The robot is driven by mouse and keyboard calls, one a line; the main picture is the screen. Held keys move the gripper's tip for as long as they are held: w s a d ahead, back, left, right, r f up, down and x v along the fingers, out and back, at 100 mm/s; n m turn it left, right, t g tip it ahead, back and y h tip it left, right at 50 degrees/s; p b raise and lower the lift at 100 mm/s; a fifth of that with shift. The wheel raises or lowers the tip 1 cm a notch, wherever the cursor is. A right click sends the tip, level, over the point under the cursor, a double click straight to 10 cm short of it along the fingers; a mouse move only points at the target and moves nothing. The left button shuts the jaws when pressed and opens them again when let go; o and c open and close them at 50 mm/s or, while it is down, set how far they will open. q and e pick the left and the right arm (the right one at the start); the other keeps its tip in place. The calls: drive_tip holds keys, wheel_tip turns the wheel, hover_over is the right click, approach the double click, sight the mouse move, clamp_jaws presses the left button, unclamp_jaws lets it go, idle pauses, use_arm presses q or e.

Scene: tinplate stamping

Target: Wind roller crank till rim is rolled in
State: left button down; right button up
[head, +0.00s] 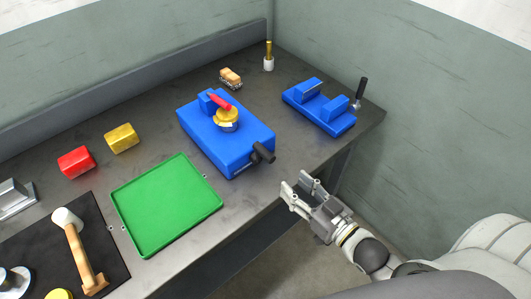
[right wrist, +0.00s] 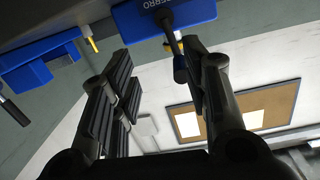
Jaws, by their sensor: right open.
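A blue block machine (head: 222,140) stands on the bench, with a gold round part (head: 226,117) and a red piece (head: 219,101) on top. A black crank handle (head: 263,153) sticks out at its front right corner. My right gripper (head: 299,185) is open and empty, off the bench's front edge, below and right of that handle and apart from it. In the right wrist view the machine (right wrist: 150,22) is at the top, and its handle (right wrist: 179,66) appears beside the right-hand finger. Whether the rim is rolled in cannot be made out. My left gripper is not in view.
A second blue device (head: 318,110) with an upright black handle (head: 360,93) stands at the right. A green tray (head: 205,208), a red block (head: 76,162), a yellow block (head: 121,138) and a mallet (head: 80,256) lie to the left. A brush (head: 230,77) lies behind.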

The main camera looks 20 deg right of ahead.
drive_tip(key=y, duration=0.1)
approach(258, 146)
drive_tip(key=shift+t, duration=0.4)
drive_tip(key=w, duration=0.2)
drive_tip(key=w+a+f+p, duration=0.1)
drive_tip(key=w+p, duration=0.1)
drive_tip(key=w, duration=0.1)
drive_tip(key=shift+w+a+f, duration=0.25)
drive_tip(key=shift+w+a, duration=0.1)
drive_tip(key=shift+a, duration=0.05)
drive_tip(key=shift+x, duration=0.8)
drive_tip(key=shift+f, duration=0.1)
drive_tip(key=shift+c, duration=0.3)
clamp_jaws()
